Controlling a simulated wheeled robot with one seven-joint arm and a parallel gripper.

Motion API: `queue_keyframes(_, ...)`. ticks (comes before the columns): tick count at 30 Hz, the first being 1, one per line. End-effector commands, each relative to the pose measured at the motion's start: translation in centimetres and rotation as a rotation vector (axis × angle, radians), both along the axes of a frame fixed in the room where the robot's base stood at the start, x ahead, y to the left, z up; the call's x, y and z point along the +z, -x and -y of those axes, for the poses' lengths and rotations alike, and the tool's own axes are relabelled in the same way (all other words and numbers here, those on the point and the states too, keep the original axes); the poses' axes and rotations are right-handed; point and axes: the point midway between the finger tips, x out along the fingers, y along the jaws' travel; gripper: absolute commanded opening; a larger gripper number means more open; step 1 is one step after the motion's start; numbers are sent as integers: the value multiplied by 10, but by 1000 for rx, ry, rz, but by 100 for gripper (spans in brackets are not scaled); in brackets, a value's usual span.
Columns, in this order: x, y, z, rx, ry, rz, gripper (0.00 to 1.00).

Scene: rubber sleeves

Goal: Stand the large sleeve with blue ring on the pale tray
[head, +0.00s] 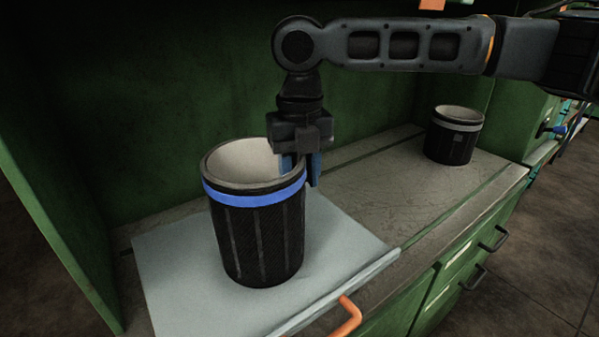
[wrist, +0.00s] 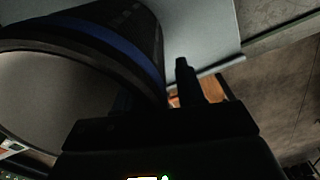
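The large black ribbed sleeve with a blue ring (head: 258,235) stands upright on the pale tray (head: 170,285), its open top facing up. In the wrist view the sleeve's pale inside and blue band (wrist: 132,45) fill the left side. My gripper (head: 302,168) points down at the sleeve's right rim. Its blue fingers are apart, one at the inner side of the rim and one outside the wall. In the wrist view one dark finger (wrist: 186,82) shows, with a small gap to the wall; the other is hard to make out in the dark.
A smaller black sleeve with a grey ring (head: 454,135) stands farther right on the worn grey bench top (head: 385,190). Green cabinet walls (head: 150,90) close off the left and back. The bench between the two sleeves is clear.

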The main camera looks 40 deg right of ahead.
Motion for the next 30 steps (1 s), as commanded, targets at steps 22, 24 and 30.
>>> queue_keyframes(22, 72, 0, 0, 0, 0, 1, 39)
queue_keyframes(24, 76, 0, 0, 0, -1, 0, 39)
queue_keyframes(30, 78, 0, 0, 0, -1, 0, 39)
